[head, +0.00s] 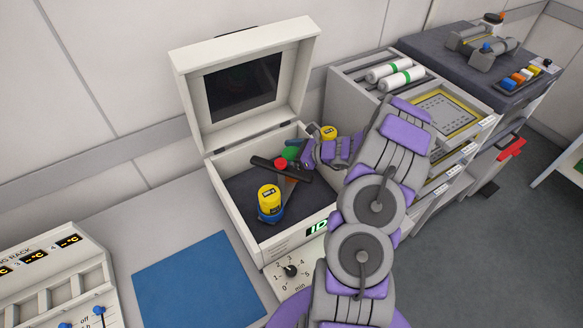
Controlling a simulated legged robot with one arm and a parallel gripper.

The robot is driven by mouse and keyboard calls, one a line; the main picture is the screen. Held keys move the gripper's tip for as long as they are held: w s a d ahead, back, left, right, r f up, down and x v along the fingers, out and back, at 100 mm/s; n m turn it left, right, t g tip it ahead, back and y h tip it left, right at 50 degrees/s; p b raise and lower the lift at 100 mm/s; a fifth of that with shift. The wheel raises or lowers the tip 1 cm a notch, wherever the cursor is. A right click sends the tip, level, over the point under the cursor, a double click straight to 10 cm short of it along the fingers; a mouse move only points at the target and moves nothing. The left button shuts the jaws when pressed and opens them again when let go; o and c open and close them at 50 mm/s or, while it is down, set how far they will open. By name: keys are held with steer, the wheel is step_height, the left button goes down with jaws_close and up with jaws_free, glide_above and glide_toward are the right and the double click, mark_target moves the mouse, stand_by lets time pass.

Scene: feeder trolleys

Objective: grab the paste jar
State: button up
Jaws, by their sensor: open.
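A yellow jar (268,196) with a dark label and a blue base stands upright in the front part of the open white box. I cannot tell which one is the paste jar. My gripper (281,168) is open over the box, behind and above the front jar and apart from it. A red-topped item (281,163) and a green item (291,153) show close by it, partly covered. I cannot tell whether they touch it.
The box's raised lid (240,88) stands at the back. A blue mat (197,281) lies clear at front left, beside a control rack (55,275). A dial panel (291,272) is in front. White rolls (395,74) and trays stand to the right.

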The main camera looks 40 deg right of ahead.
steer(key=shift+d, duration=0.25)
steer(key=c, duration=0.4)
steer(key=shift+a, duration=0.1)
jaws_close()
